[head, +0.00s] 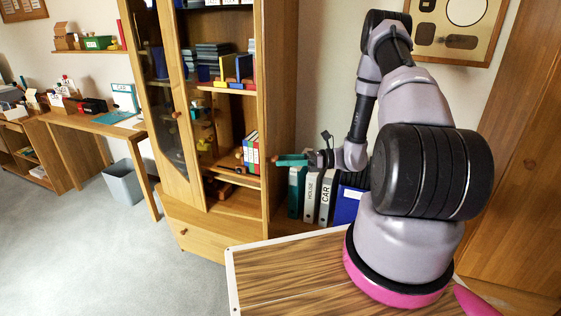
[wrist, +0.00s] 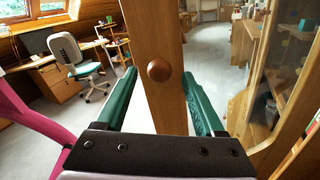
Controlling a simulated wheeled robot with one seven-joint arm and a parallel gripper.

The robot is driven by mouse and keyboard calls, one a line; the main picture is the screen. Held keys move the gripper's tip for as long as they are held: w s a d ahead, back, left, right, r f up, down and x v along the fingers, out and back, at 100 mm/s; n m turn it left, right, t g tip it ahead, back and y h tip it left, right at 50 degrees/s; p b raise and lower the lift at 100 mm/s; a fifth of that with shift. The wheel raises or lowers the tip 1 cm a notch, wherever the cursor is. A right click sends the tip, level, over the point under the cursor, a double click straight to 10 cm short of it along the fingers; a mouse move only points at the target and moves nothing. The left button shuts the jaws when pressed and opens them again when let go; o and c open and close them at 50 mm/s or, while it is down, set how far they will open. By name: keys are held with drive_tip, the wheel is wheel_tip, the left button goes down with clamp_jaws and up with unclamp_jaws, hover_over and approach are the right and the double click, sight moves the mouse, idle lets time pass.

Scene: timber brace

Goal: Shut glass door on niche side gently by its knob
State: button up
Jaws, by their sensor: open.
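In the wrist view, a round brown wooden knob (wrist: 158,71) sits on an upright wooden door stile (wrist: 155,110). My gripper (wrist: 160,95) is open, with one green finger on each side of the knob and stile. The knob lies between the fingers and neither finger visibly touches it. In the head view, my gripper (head: 290,160) points left at the right side of the tall cabinet (head: 283,90), with the knob (head: 275,161) by its fingertips. The cabinet's left glass door (head: 160,85) has its own small knob (head: 176,115). How far the gripped-side door stands open is hard to tell.
Binders (head: 312,195) stand in the niche below my gripper. A wood-topped surface (head: 290,275) lies in front. A glass pane in a curved frame (wrist: 283,65) is close on the right in the wrist view. A grey bin (head: 123,185) and open floor are left.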

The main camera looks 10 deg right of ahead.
drive_tip(key=shift+a, duration=0.65)
clamp_jaws()
drive_tip(key=shift+w, duration=0.1)
idle(0.9)
